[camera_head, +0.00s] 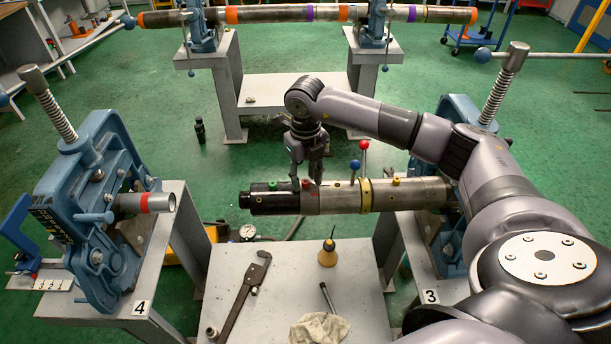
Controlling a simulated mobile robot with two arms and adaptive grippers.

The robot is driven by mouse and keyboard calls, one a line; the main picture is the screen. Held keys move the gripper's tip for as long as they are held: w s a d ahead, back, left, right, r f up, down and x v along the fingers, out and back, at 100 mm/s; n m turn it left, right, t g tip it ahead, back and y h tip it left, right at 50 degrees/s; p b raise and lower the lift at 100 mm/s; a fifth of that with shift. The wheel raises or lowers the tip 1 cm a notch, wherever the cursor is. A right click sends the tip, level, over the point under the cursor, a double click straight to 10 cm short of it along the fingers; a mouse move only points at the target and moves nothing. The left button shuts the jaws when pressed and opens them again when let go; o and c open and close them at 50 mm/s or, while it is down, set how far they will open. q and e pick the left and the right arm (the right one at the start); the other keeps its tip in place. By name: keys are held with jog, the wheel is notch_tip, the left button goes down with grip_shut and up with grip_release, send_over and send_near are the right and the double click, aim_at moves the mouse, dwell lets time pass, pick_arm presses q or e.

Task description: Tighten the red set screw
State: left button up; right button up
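The red set screw (307,184) is a small red knob on top of the pipe tool (335,197), which lies level above the middle table. My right gripper (307,181) points down over it, with one dark finger to the left of the screw and one to the right. The fingers look apart, so the gripper appears open around the screw. I cannot tell whether they touch it. My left gripper is not in view.
Blue-topped (354,167) and red-topped (364,148) levers stand on the tool just right of my gripper, with a yellow collar (366,195) beside them. Blue vises stand left (85,205) and right (438,240). A wrench (243,297), oil can (328,252) and rag (319,328) lie below.

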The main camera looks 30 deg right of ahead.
aim_at(305, 181)
notch_tip(305, 181, up, 12)
dwell(0.5)
jog(key=shift+a, duration=0.1)
